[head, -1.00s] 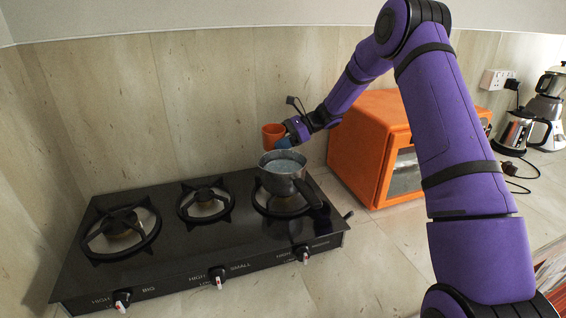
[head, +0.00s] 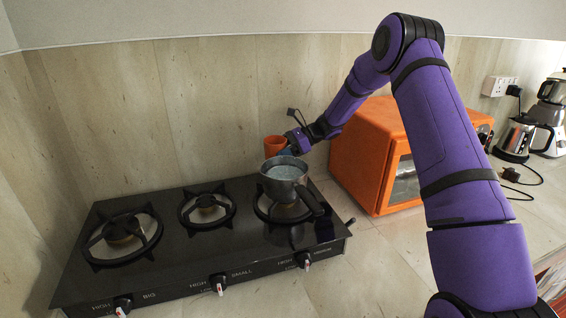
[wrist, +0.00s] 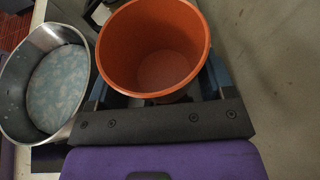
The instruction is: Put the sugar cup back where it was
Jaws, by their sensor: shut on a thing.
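The sugar cup is an orange cup (head: 274,145), held upright behind the steel pot near the back wall. The steel pot (head: 285,172) stands on the right burner of the stove, with a pale liquid inside. In the wrist view the pot (wrist: 14,101) is just left of the cup. The cup's underside is hidden by the pot in the head view.
The black stove (head: 170,262) has two free burners to the left. An orange oven (head: 352,160) stands close to the right of my gripper. A kettle (head: 514,140) and a blender (head: 552,100) are at the far right. The counter in front of the oven is clear.

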